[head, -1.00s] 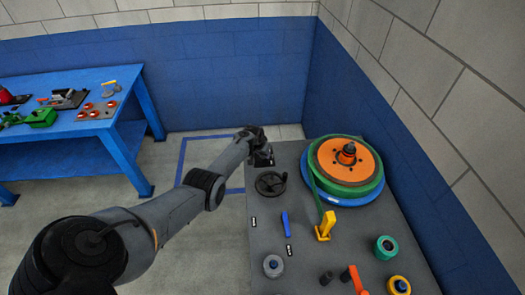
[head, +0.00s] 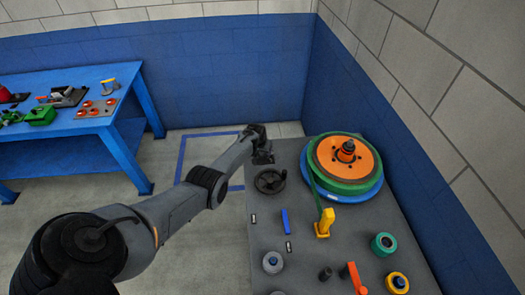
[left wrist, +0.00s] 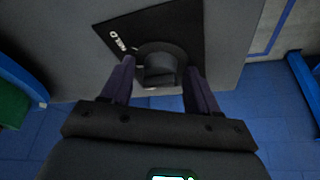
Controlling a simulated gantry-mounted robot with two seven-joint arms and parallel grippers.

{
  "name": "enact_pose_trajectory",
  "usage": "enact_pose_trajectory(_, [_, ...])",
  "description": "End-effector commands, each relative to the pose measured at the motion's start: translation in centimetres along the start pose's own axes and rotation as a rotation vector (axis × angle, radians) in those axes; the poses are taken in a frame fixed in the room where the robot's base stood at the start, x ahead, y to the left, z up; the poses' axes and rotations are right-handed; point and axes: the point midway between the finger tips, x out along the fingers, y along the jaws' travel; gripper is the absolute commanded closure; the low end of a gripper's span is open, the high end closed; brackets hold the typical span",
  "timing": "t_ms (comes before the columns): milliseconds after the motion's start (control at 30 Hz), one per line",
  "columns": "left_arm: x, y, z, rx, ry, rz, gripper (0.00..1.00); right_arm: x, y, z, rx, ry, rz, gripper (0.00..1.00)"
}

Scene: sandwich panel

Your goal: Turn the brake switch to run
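The brake switch appears to be the dark knob (left wrist: 160,70) on a black plate (left wrist: 112,30) with partly readable white lettering in the left wrist view. My left gripper (left wrist: 160,68) has its two fingers apart, one on each side of the knob. A small gap seems to show between the fingers and the knob's raised grip, but contact is hard to judge. In the head view my left gripper (head: 262,157) is at the far left corner of the grey panel (head: 305,270) and mostly hides the switch. My right gripper is not in view.
Near the left gripper on the panel are a black handwheel (head: 270,180) and a blue lever (head: 285,221). A large orange and green reel (head: 345,165) stands to the right. A yellow lever (head: 325,222) and several knobs are nearer. A blue workbench (head: 70,135) stands left.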

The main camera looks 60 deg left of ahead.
Motion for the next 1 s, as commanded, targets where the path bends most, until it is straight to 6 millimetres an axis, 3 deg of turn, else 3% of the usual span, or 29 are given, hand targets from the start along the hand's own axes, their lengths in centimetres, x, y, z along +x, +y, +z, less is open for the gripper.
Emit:
enact_pose_trajectory(467, [-1.0, 0.0, -0.2, 0.001, 0.002, 0.001, 0.37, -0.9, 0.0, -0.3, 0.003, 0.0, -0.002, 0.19])
enact_pose_trajectory(667, [-3.5, 0.0, -0.2, 0.002, 0.001, 0.0, 0.37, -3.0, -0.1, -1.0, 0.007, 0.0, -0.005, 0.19])
enact_pose_trajectory(1000, [-7.9, 0.0, -0.1, 0.001, 0.002, 0.001, 0.37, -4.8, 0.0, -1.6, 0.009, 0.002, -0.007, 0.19])
